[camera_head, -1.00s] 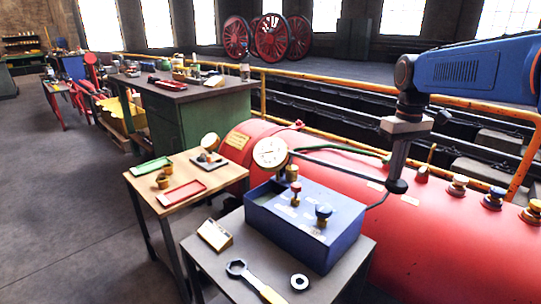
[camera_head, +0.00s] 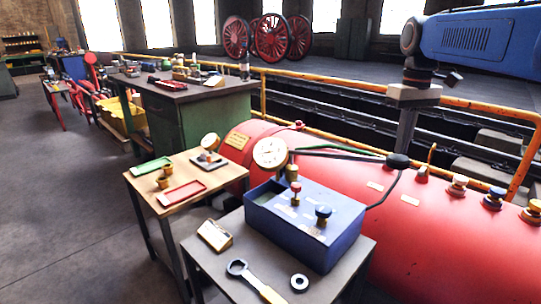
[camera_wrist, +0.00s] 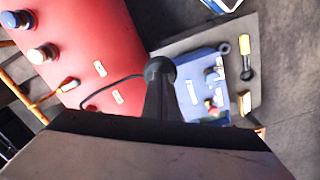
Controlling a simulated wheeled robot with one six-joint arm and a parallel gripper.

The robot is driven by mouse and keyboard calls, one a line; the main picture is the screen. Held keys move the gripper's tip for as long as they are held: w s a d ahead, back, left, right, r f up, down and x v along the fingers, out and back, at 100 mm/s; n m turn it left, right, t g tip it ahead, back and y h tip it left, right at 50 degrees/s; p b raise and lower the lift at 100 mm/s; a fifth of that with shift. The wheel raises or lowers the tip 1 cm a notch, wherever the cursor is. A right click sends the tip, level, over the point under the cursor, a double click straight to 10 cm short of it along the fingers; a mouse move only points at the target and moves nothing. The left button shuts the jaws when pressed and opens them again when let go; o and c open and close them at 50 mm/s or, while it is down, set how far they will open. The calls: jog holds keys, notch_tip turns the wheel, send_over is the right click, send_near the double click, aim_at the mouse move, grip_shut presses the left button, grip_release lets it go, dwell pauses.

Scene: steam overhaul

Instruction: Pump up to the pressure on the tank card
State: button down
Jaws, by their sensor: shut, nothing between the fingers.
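The blue pump box (camera_head: 290,232) stands on a grey table, with a red knob (camera_head: 295,190) and a blue knob (camera_head: 323,213) on top. A round white gauge (camera_head: 270,153) rises behind it; its reading is too small to tell. A long dark lever (camera_head: 335,154) reaches right from the box to a black knob (camera_head: 398,160). My gripper (camera_head: 401,150) is shut, pointing down, with its tips at this black knob, which also shows in the wrist view (camera_wrist: 160,68); contact is unclear. A small card (camera_head: 214,235) stands on the table's left side, its writing unreadable.
The red tank (camera_head: 440,225) lies behind the pump, with capped fittings on top and a yellow plate (camera_head: 238,140). A wrench (camera_head: 254,281) and a black ring (camera_head: 299,282) lie at the table front. A wooden table (camera_head: 190,166) with trays is left. A yellow railing runs behind.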

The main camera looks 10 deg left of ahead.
jog(key=shift+f, duration=7.75)
notch_tip(320, 180, up, 16)
jog(key=shift+f, duration=0.25)
jog(key=shift+f, duration=0.15)
jog(key=shift+f, duration=7.6)
notch_tip(320, 180, up, 16)
jog(key=shift+f, duration=0.25)
jog(key=shift+f, duration=0.1)
